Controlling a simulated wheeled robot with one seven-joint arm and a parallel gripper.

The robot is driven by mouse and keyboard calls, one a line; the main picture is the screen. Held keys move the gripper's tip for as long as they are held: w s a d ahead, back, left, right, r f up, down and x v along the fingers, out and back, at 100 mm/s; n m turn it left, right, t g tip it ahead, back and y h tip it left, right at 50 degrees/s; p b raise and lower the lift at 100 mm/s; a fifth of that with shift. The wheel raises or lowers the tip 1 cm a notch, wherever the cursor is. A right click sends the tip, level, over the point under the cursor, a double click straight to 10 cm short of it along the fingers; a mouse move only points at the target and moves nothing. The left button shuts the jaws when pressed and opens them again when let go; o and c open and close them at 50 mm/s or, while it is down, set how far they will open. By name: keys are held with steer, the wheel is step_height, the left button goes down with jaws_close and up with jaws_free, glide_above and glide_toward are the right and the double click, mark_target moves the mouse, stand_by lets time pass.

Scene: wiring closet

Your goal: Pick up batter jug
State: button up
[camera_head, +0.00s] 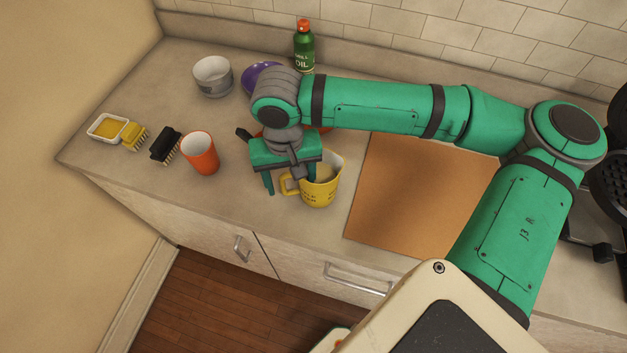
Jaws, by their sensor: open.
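The batter jug (322,191) is yellow with dark lettering and pale contents. It stands upright on the counter in the head view, near the front edge, and its handle points left. My gripper (284,186) is open and points down at the jug's left side, by the handle. One finger is left of the handle, and the other is in front of the jug's upper left part. I cannot tell whether either finger touches the jug. My wrist hides part of the counter behind it.
An orange cup (201,154), a black brush (164,146), a yellow brush (133,136) and a small white dish (107,128) stand left. A white bowl (212,77), purple bowl (262,72) and green oil bottle (304,50) are behind. A brown board (415,200) lies right.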

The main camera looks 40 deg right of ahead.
mark_target(292, 191)
steer(key=shift+f, duration=1.65)
jaws_close()
steer(key=shift+r, duration=0.15)
